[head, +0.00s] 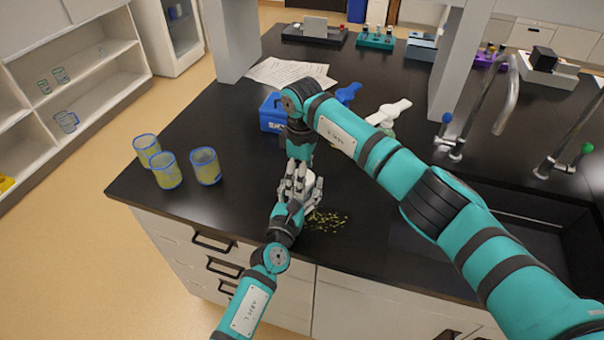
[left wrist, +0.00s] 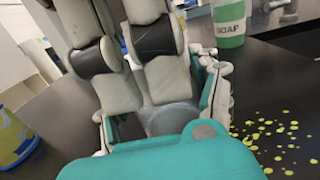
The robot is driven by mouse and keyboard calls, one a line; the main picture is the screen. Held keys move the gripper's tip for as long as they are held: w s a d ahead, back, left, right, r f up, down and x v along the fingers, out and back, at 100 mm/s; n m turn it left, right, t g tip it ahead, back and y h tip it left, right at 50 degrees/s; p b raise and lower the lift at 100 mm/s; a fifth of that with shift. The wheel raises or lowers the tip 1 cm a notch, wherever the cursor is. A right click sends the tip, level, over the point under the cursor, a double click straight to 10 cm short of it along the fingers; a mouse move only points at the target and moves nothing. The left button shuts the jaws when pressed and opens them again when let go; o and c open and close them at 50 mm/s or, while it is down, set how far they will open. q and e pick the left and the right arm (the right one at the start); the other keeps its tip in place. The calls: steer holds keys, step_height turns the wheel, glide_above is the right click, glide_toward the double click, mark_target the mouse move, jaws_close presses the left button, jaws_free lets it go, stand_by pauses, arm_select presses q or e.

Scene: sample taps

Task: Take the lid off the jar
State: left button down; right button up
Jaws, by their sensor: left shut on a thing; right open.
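The jar (head: 313,181) stands near the front of the black bench, mostly hidden by both grippers; only a pale part of it shows. My left gripper (head: 290,200) reaches in from the front and is shut on the jar. It also shows in the left wrist view (left wrist: 165,128), with a grey rounded surface between its fingers. My right gripper (head: 300,165) comes down from above, its fingers open over the top of the jar. In the left wrist view the right fingers (left wrist: 150,75) reach close to that grey surface. The lid cannot be told apart from the jar.
Yellow bits (head: 326,220) lie scattered right of the jar. Several yellow cups with blue rims (head: 206,166) stand to the left. A blue box (head: 271,113), papers (head: 285,73) and white scoops (head: 390,110) lie behind. A sink (head: 505,225) is at the right.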

steer(key=shift+r, duration=2.25)
arm_select(q)
steer(key=shift+c, duration=0.7)
jaws_free()
steer(key=shift+s, duration=0.1)
